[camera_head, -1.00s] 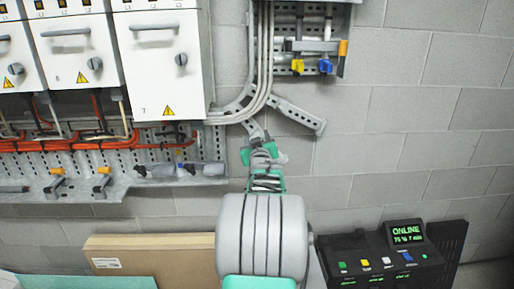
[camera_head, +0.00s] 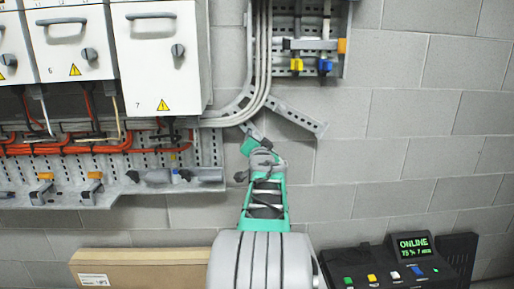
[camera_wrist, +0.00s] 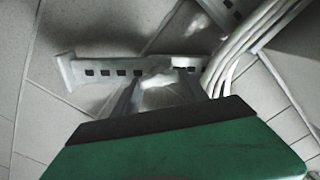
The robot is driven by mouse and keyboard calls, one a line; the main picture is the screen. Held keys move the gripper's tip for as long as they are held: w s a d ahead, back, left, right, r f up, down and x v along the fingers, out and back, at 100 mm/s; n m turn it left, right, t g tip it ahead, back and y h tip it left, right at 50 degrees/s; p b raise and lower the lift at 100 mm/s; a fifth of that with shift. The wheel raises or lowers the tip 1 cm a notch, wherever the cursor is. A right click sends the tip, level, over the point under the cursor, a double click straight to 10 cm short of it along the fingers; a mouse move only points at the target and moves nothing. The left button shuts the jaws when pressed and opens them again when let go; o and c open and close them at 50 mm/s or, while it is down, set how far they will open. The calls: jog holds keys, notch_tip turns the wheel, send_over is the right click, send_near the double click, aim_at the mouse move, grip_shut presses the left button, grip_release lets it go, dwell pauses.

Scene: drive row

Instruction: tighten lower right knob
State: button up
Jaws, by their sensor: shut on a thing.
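Grey rotary knobs show on the white cabinet fronts in the head view. The rightmost cabinet, marked 7, has its knob (camera_head: 178,50) at its right side. The cabinet to its left has another knob (camera_head: 90,54). I cannot tell which knob the task means. My green and grey arm rises in front of the wall, right of cabinet 7 and below it. In the wrist view my gripper (camera_wrist: 160,92) is shut on a pale, blurred thing (camera_wrist: 158,80), whose kind I cannot tell. A slotted grey bracket (camera_wrist: 110,68) passes behind it. In the head view the fingertips are hard to make out.
A perforated rail (camera_head: 105,160) with orange cables and clamps runs below the cabinets. Pale conduits (camera_head: 262,70) and a slanted bracket (camera_head: 297,117) lie close to my arm. Yellow (camera_head: 296,64) and blue (camera_head: 324,65) handles hang upper right. A control console (camera_head: 395,270) stands lower right.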

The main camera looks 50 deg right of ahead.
jog(key=shift+m+b, duration=0.5)
jog(key=shift+m, duration=0.6)
jog(key=shift+r, duration=0.1)
jog(key=o, duration=1.4)
jog(key=v, duration=0.7)
jog(key=shift+s+a, duration=0.25)
